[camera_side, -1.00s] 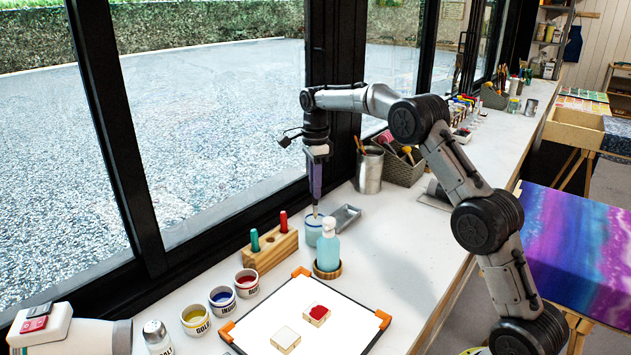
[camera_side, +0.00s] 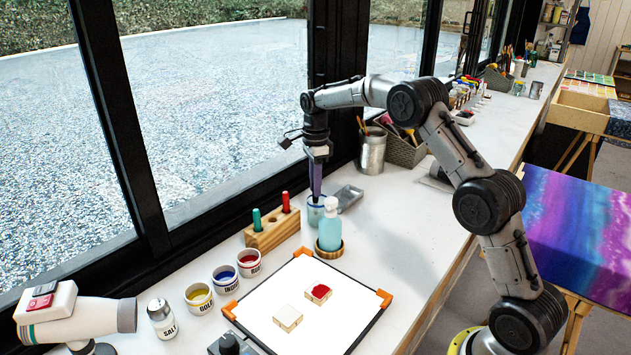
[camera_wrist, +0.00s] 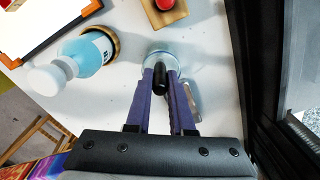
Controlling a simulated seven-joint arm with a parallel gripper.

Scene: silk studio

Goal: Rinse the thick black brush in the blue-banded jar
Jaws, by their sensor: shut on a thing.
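My gripper (camera_side: 316,194) points straight down over the blue-banded jar (camera_side: 315,213), its purple fingers at the jar's mouth. It is shut on the thick black brush, whose black handle end (camera_wrist: 161,76) shows between the fingers in the wrist view. The brush's lower part is hidden by the fingers and the jar in the side view; its tip cannot be seen. The clear jar (camera_wrist: 158,54) shows behind the fingertips in the wrist view. The wooden brush stand (camera_side: 272,236) holds a green-handled and a red-handled brush.
A blue bottle (camera_side: 330,228) on a round wooden base stands close in front of the jar. A small metal tray (camera_side: 349,197) lies behind it. A metal can (camera_side: 371,153), paint cups (camera_side: 223,276) and a white framed cloth (camera_side: 270,305) are nearby. The window frame is close behind.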

